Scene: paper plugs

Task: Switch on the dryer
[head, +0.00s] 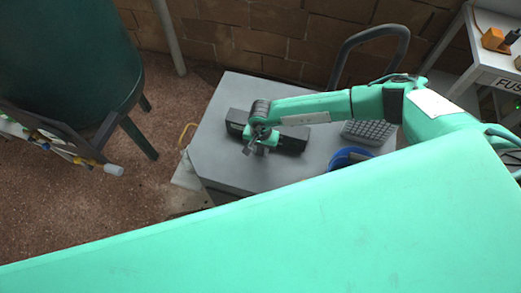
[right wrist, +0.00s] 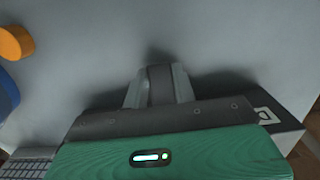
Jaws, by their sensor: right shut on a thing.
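A long dark grey box (head: 292,138) lies on a grey top (head: 225,110) in the head view; I cannot tell for sure if it is the dryer. My right gripper (head: 254,141) comes down over the left part of this box. In the right wrist view my right gripper (right wrist: 160,82) is shut on a small dark grey part (right wrist: 160,86) between its light fingers. A dark end with a white square mark (right wrist: 265,115) shows beyond the green gripper body. My left gripper is out of view.
A blue round container (head: 350,156) and a grey keypad-like block (head: 369,131) stand right of the box. A black tubular handle (head: 374,33) rises behind. A dark green tank (head: 70,55) is at left; a white table (head: 490,55) is at right.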

